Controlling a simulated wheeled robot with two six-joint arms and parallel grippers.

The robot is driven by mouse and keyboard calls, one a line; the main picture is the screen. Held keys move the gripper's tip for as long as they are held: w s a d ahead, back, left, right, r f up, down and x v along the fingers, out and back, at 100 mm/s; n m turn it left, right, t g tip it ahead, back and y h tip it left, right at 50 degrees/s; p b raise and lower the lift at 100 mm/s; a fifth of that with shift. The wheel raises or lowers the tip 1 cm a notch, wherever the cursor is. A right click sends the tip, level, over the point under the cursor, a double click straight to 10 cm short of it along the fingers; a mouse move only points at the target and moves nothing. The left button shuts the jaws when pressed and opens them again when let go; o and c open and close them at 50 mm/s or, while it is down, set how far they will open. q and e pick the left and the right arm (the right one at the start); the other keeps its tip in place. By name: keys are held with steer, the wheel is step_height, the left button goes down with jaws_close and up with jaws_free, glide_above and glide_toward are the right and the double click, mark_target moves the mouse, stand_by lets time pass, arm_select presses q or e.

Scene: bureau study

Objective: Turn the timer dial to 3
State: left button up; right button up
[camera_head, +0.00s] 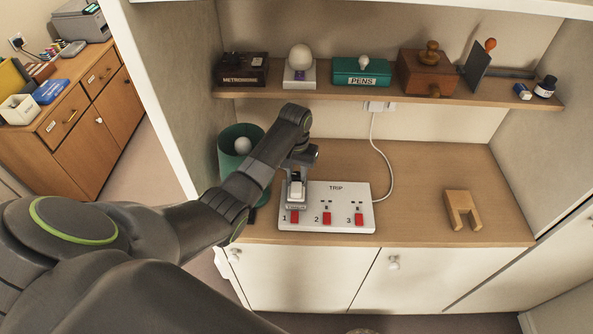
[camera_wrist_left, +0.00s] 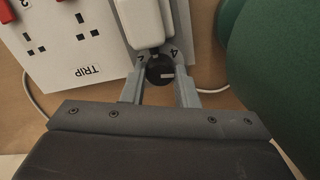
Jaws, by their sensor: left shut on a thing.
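A white power strip (camera_head: 340,192) marked TRIP lies on the desk with sockets and red switches numbered 1 to 3. A white plug (camera_head: 297,188) stands over socket 1, and it also shows in the left wrist view (camera_wrist_left: 143,20). The black timer dial (camera_wrist_left: 160,70) with a pale pointer mark sits beside the plug; a 4 is readable near it, other digits are partly hidden. My left gripper (camera_head: 299,165) reaches down there, its fingers on either side of the dial, shut on it. The dial is hidden in the head view. My right gripper is out of view.
A green bin (camera_head: 232,150) stands close left of my left gripper, with a pale ball in it. A wooden notched block (camera_head: 461,205) lies at the right. A shelf (camera_head: 380,95) with several objects runs above. The desk between strip and block is clear.

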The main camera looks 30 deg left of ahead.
arm_select(q)
steer(key=m, duration=0.4)
steer(key=shift+d+m, duration=0.1)
steer(key=shift+m, duration=1.8)
steer(key=o, duration=1)
